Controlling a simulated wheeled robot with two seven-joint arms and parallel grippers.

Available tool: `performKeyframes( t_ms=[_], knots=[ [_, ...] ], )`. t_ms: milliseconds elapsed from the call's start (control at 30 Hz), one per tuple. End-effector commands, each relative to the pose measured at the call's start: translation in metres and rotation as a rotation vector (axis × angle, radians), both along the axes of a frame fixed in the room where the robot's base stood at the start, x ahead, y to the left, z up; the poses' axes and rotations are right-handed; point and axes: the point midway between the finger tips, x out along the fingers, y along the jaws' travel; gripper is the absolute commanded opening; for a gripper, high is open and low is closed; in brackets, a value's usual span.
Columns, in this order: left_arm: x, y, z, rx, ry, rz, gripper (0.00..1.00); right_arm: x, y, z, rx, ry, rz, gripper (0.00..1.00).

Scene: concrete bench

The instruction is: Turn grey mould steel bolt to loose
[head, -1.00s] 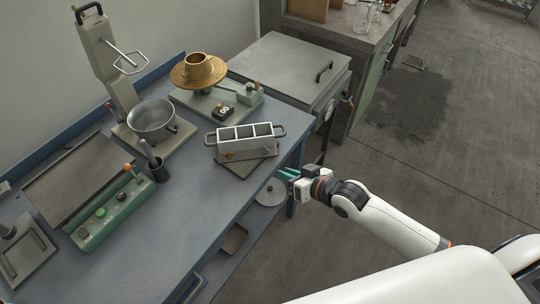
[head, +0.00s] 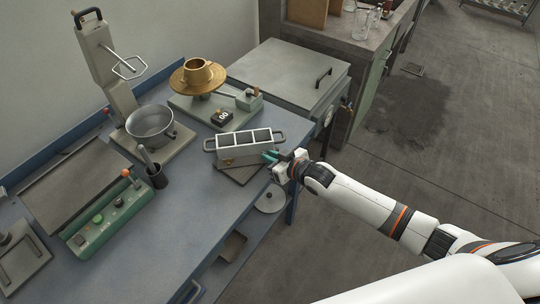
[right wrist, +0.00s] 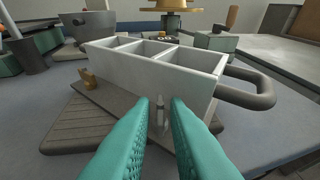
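A brass-coloured fastener (right wrist: 90,79) sits further left on the same base. My right gripper (head: 268,157) is beside the mould's right end. Its teal fingers (right wrist: 163,104) are apart with a narrow gap, and the bolt shows in that gap. I cannot tell whether they touch it. My left gripper is out of view.
A brass flow table (head: 198,76) stands behind the mould. A mixer with a steel bowl (head: 150,122), a dark tool cup (head: 157,177) and a green control box (head: 107,214) are to the left. A grey lidded cabinet (head: 285,72) adjoins the bench at the back right.

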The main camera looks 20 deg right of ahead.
Motion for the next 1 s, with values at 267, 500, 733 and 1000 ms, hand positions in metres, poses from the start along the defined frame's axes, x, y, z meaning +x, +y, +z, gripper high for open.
performKeyframes(
  t_ms=[267,500,733,1000],
  knots=[
    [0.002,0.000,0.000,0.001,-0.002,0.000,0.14,0.004,0.002,-0.002,0.000,0.000,0.000,0.14],
    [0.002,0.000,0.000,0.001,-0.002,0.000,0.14,0.004,0.002,-0.002,0.001,0.000,0.000,0.00],
    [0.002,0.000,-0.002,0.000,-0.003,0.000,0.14,0.004,0.001,-0.002,0.000,0.000,0.004,0.00],
    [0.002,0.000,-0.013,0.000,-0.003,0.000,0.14,0.005,-0.001,-0.004,-0.004,-0.001,0.057,0.00]
  ],
)
